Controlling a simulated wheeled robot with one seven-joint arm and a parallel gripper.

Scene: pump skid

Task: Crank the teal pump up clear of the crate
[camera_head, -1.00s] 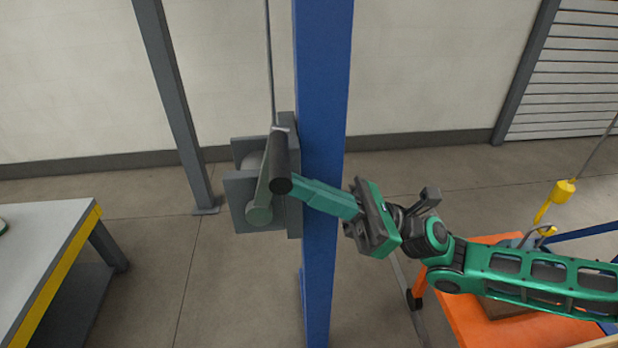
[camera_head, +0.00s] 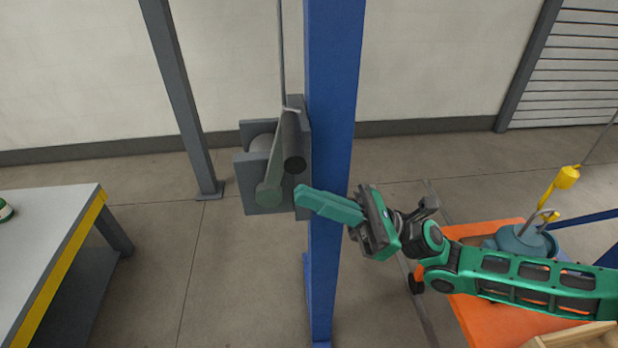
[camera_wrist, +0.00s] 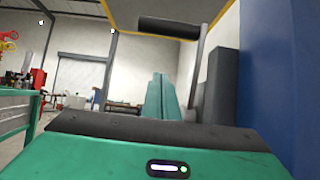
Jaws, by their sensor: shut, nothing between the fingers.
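The winch crank has a grey arm (camera_head: 274,170) and a black cylindrical handle (camera_head: 293,142), at the top of its circle. It is on a grey winch (camera_head: 262,140) on the blue column. My gripper (camera_head: 303,196) is shut and empty, just below and right of the handle's near end, apart from it. In the wrist view the closed teal fingers (camera_wrist: 159,98) point forward and the black handle (camera_wrist: 168,28) is above them. The teal pump (camera_head: 520,242) is at right under a yellow hook (camera_head: 566,178), partly behind my arm. A wooden crate (camera_head: 575,336) shows at the lower right corner.
The blue column (camera_head: 332,110) stands close behind my gripper. An orange surface (camera_head: 490,322) lies at right below my forearm. A grey table with a yellow edge (camera_head: 40,235) stands at left. The floor between table and column is clear.

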